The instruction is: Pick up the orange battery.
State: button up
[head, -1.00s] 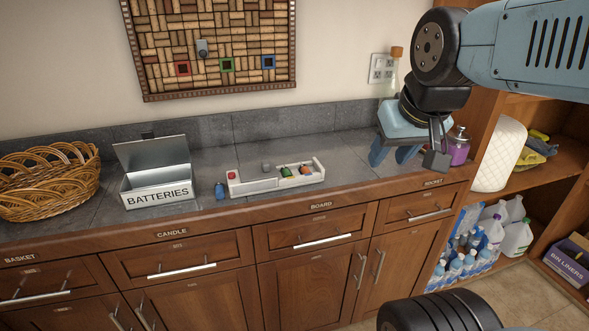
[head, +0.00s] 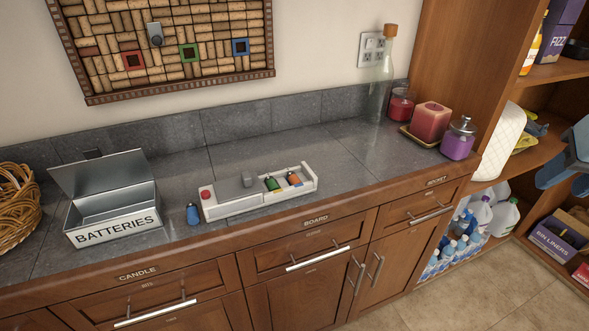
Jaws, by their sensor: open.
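The orange battery (head: 293,179) lies in the right part of a white holder (head: 228,209) on the grey counter. A green battery (head: 271,184) lies just left of it in the same holder. A blue battery (head: 193,214) stands on the counter by the holder's left end. My gripper (head: 566,168) shows only in part at the right edge, in front of the shelves. It is open, far to the right of the orange battery and apart from it.
An open metal box marked BATTERIES (head: 118,229) stands left of the holder, with a wicker basket (head: 14,210) further left. Candles (head: 431,122), a purple jar (head: 458,139) and a tall bottle (head: 381,80) stand at the counter's right end. Counter between them and the holder is clear.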

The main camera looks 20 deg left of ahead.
aim_at(293, 179)
jog(key=u, duration=0.6)
jog(key=i, duration=0.1)
jog(key=z, duration=1.45)
jog(key=k, duration=2.3)
jog(key=u, duration=1.65)
jog(key=i, duration=1.05)
jog(key=z, duration=0.05)
